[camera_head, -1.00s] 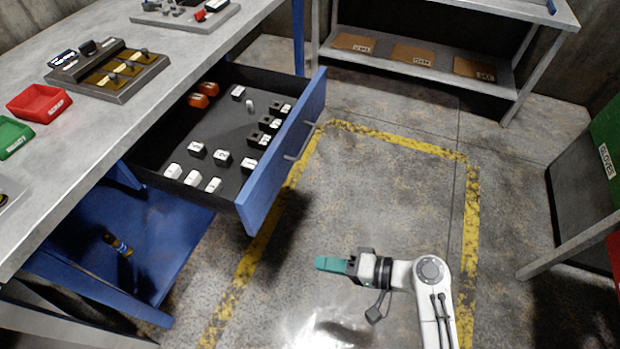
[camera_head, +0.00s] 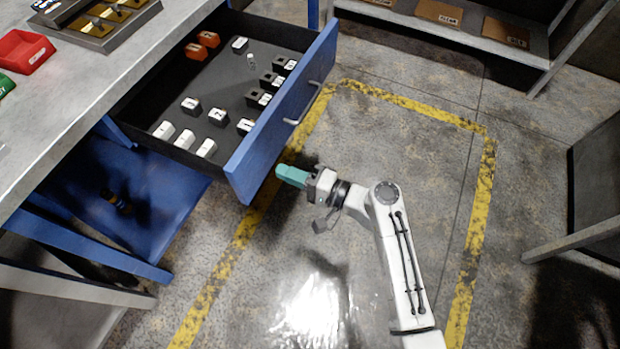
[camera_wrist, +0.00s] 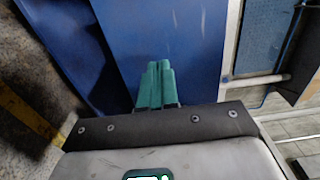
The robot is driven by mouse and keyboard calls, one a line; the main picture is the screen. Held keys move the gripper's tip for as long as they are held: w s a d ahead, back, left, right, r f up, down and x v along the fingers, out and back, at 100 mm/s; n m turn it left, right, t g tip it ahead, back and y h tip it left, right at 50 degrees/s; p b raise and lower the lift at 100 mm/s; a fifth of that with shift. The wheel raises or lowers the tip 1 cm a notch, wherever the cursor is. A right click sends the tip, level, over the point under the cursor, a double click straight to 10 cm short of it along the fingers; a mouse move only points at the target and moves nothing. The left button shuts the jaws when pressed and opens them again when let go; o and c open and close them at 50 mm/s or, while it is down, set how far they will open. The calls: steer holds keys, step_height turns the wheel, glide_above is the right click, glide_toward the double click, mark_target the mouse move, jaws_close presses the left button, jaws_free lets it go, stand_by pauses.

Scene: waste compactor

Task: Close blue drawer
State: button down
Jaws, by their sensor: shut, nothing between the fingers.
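The blue drawer (camera_head: 262,148) is pulled out from under the grey workbench. Its blue front faces my arm and carries a metal handle (camera_head: 301,104). My gripper (camera_head: 281,172) is shut and empty, with teal fingers pointing at the drawer front near its lower, nearer end. In the wrist view the fingers (camera_wrist: 157,70) lie in front of a broad blue surface (camera_wrist: 165,30), which looks like the drawer front. I cannot tell whether the fingertips touch the front.
The drawer holds several white-and-black blocks (camera_head: 219,116) and orange-red ones (camera_head: 196,51). A red bin (camera_head: 24,52) stands on the workbench (camera_head: 120,75). A shelf table (camera_head: 470,40) stands at the back. The floor inside the yellow lines (camera_head: 400,130) is clear.

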mark_target(261, 163)
steer(key=shift+x, duration=1.85)
